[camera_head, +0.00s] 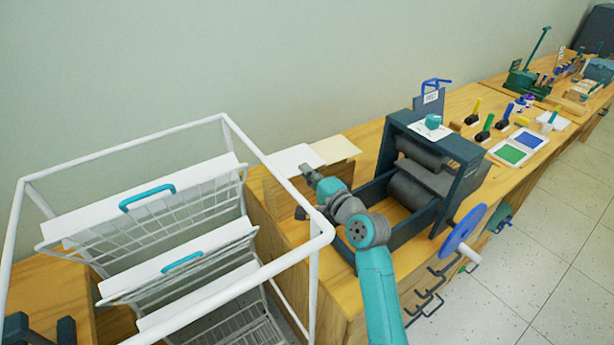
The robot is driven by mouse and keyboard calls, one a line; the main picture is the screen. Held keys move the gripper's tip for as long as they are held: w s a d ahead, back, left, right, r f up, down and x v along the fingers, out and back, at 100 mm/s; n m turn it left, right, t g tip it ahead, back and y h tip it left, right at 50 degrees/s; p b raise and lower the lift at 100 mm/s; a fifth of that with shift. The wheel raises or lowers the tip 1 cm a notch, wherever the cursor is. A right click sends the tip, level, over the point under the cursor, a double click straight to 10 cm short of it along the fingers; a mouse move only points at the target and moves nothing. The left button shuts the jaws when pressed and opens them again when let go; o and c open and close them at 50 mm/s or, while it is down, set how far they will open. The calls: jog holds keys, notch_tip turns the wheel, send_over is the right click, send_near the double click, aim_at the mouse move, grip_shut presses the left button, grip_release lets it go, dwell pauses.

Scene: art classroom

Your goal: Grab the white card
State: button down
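A flat white card (291,160) lies at the left end of the wooden bench, beside a cream sheet (335,149). My teal and grey arm reaches up from the bottom of the view. My gripper (307,170) is small here, at the near edge of the white card and partly overlapping it in the picture. I cannot tell whether it touches the card or whether its fingers are open or shut. Another small white sheet (432,133) lies on top of the press, under a teal object.
A dark roller press (425,165) with a blue wheel (463,230) stands just right of my arm. A white wire rack (225,118) with baskets stands at left. Rollers and ink trays (519,146) lie farther along the bench. The floor at right is clear.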

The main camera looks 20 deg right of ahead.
jog(key=shift+s, duration=0.1)
jog(key=s+d+r, duration=0.2)
jog(key=s, duration=0.4)
jog(key=s+d+r, duration=0.2)
jog(key=s+r, duration=0.1)
jog(key=s, duration=0.4)
jog(key=shift+d, duration=0.15)
